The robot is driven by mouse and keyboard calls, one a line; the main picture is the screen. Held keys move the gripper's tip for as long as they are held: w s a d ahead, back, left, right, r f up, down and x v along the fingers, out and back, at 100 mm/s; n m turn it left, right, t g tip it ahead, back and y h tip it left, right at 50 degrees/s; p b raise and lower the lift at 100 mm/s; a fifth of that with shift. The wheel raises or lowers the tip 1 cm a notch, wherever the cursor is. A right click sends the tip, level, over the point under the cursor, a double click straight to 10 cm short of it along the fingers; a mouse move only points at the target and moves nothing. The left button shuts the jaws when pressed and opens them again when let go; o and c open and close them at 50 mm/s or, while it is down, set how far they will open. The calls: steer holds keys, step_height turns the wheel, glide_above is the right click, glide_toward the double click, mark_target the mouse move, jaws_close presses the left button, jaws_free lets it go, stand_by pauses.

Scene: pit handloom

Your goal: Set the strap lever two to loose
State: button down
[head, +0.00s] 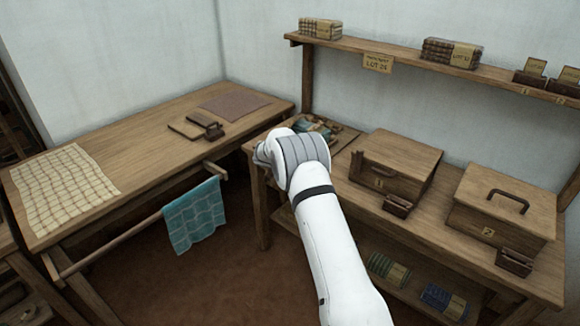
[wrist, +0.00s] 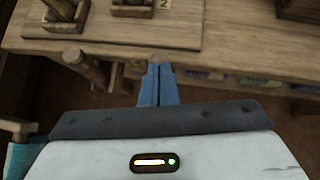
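My gripper (wrist: 157,85) shows in the wrist view as two blue fingers pressed together, with nothing visible between them. It is over the front edge of the right bench, near its left end. In the head view my wrist hides the fingers. Ahead of them is a wooden board (wrist: 120,38) with a small plate marked 2 (wrist: 165,4) and two wooden blocks, the left block (wrist: 65,24) and the right block (wrist: 133,8), holding upright greenish pieces cut off by the frame. I cannot tell which part is strap lever two, or its setting.
A box marked 2 (head: 503,203) and another box (head: 397,162) stand on the right bench (head: 450,235). Below are bundles (head: 444,301). A left table (head: 150,135) holds a checked cloth (head: 62,190); a teal cloth (head: 194,215) hangs from a rod. A shelf (head: 395,55) runs above.

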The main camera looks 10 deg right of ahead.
steer(key=d+r+b+v, duration=0.1)
steer(key=v, duration=1.2)
steer(key=shift+w+r, duration=0.15)
steer(key=shift+w, duration=0.15)
steer(key=shift+d, duration=0.15)
